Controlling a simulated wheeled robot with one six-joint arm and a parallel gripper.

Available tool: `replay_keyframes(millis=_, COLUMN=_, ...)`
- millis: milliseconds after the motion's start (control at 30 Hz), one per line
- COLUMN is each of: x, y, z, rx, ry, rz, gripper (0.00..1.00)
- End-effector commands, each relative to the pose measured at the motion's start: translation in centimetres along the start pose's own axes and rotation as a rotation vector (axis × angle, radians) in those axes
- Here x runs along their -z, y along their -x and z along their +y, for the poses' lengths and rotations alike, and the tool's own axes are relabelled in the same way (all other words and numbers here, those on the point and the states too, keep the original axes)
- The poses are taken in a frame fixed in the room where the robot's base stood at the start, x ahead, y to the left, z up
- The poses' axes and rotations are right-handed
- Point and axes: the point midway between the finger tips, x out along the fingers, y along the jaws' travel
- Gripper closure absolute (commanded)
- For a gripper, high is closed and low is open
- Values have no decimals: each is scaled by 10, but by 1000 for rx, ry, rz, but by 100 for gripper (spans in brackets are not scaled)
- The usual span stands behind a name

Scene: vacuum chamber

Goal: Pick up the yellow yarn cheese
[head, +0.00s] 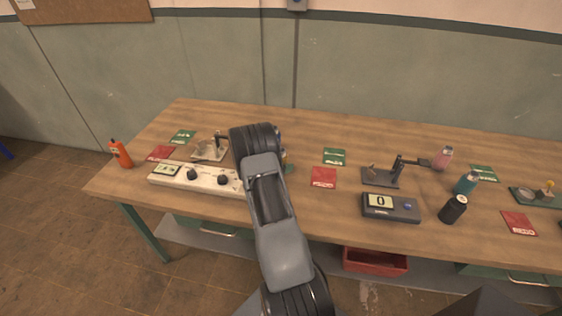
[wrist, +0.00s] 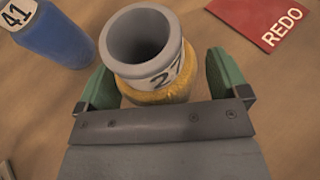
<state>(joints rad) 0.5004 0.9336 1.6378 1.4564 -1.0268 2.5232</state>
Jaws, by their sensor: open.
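The yellow yarn cheese (wrist: 165,93) stands on the table in the wrist view. It has a grey, hollow tube top with a pale number label, and yellow yarn shows low around it. My gripper (wrist: 156,64) is open, with one green finger on each side of the cheese. The front of the cheese's base is hidden by the gripper body, and I cannot tell whether either finger touches it. In the head view my arm hides the cheese and most of the gripper.
A blue cylinder (wrist: 56,36) labelled 41 stands close to the left finger. A red REDO card (wrist: 268,18) lies at upper right.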

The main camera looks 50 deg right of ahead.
Motion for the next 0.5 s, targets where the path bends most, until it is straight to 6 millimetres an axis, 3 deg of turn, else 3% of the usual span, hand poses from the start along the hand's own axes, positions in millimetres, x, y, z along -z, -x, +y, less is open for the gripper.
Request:
replay_keyframes(millis=267, x=0, y=-2, z=0, rx=0, ry=1, rz=0, gripper=8)
replay_keyframes(millis=500, x=0, y=-2, z=0, rx=0, ry=1, rz=0, gripper=31)
